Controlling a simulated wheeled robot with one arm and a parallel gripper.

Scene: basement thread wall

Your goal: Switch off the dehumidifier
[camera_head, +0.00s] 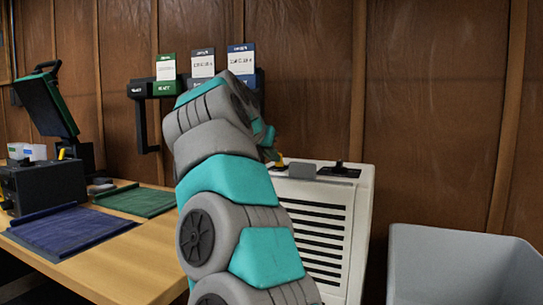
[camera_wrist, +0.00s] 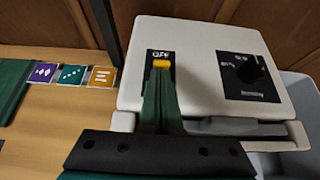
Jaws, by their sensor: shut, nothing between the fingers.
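The dehumidifier (camera_head: 325,215) is a white box with dark front slats, standing against the wooden wall right of the table. Its white top (camera_wrist: 205,40) fills the middle of the wrist view. A yellow switch (camera_wrist: 162,63) sits there on a dark plate, just below the word OFF. The switch also shows as a small yellow piece in the head view (camera_head: 280,163). My gripper (camera_wrist: 162,78) is shut and empty, its green fingers right at the near side of the switch. I cannot tell whether they touch, or which way the switch is set; the fingers hide its lower part.
A black dial (camera_wrist: 248,72) on a dark panel is right of the switch. A grey bin (camera_head: 460,265) stands right of the dehumidifier. The wooden table (camera_head: 140,255) on the left bears mats and a black machine (camera_head: 45,185). Cards (camera_head: 203,63) stand on a wall rack.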

